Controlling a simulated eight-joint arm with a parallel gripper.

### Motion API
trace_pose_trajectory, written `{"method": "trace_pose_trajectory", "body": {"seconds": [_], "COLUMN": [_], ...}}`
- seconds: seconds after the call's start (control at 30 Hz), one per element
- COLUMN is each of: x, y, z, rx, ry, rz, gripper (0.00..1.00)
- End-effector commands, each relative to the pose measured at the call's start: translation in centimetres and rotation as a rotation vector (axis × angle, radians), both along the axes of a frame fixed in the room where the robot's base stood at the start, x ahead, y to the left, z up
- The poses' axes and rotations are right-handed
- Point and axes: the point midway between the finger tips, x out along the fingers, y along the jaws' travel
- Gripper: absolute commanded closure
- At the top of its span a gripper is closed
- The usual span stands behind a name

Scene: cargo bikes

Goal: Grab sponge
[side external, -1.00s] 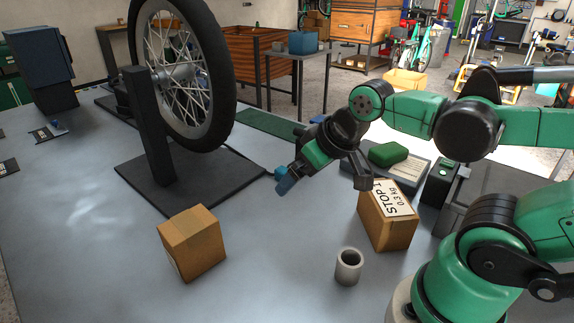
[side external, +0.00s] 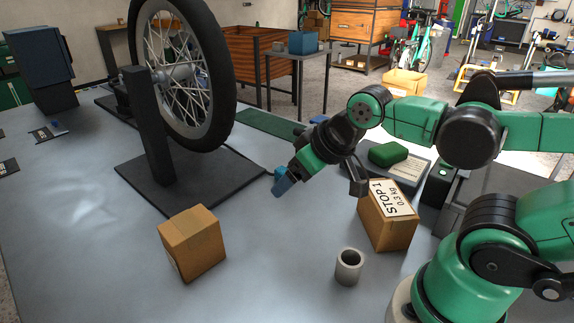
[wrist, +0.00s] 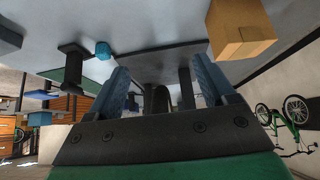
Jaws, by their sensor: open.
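A cardboard box marked STOP 1 (side external: 388,222) stands right of my gripper. A grey cup (side external: 348,266) and a plain cardboard box (side external: 192,243) stand nearer. A wheel (side external: 190,75) on a dark stand (side external: 150,130) rises at left. The front-left table is clear.

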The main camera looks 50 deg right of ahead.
Motion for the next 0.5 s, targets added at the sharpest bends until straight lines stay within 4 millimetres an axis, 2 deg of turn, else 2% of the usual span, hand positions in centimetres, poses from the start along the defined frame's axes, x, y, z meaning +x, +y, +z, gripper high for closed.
{"method": "trace_pose_trajectory", "body": {"seconds": [0.3,0.37,0.5], "x": [0.3,0.8,3.0], "y": [-0.2,-0.5,-1.8], "z": [0.2,0.3,0.7], "rx": [-0.033,-0.085,-0.294], "ry": [0.013,0.033,0.127], "rz": [0.024,0.060,0.209], "gripper": [0.23,0.23,0.23]}}
